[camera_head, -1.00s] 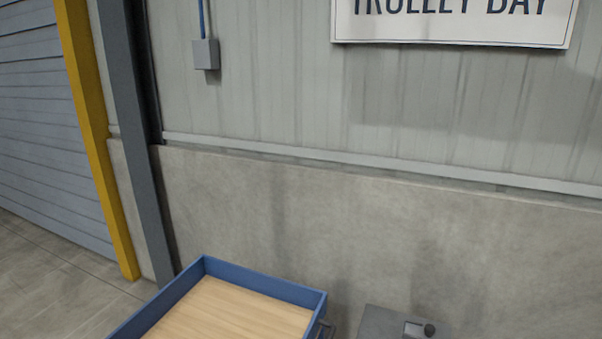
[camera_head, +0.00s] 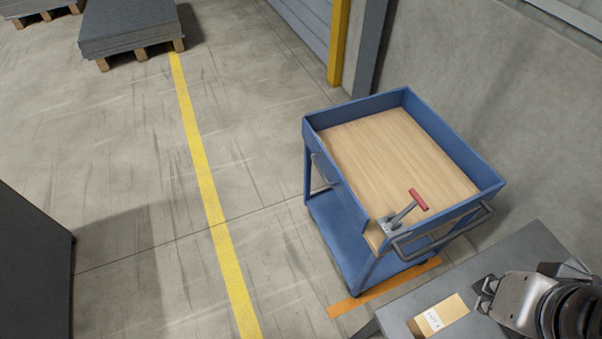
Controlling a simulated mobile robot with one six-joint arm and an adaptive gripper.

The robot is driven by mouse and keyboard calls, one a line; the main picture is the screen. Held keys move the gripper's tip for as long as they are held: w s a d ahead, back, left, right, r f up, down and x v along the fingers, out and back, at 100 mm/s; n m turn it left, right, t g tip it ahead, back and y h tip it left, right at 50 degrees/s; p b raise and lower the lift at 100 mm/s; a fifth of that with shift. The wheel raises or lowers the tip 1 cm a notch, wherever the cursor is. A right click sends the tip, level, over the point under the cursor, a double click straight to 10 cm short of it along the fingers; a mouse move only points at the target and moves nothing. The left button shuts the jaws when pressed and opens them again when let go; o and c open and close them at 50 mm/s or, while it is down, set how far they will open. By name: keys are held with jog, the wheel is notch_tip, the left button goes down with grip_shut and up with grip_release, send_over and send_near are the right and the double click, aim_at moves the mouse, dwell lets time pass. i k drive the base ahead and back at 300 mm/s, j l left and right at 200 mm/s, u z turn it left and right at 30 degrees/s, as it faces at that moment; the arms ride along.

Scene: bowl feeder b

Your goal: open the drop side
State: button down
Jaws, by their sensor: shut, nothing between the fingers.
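A blue trolley (camera_head: 348,262) with a wooden deck (camera_head: 400,150) stands in the middle right of the head view. A grey lever with a red grip (camera_head: 418,200) stands tilted up at the near corner of the deck, by the end of that panel. My gripper (camera_head: 483,294) is at the lower right, shut and empty, above a grey surface and apart from the trolley. The far face of the panel's lower edge is hard to make out.
A curved push handle (camera_head: 450,235) sticks out from the trolley's near end. Open floor with a yellow line (camera_head: 205,185) lies left; a dark block (camera_head: 30,270) stands far left.

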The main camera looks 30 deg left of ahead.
aim_at(360, 218)
jog(key=u, duration=1.1)
jog(key=i+j, duration=0.8)
jog(key=i+u, duration=0.05)
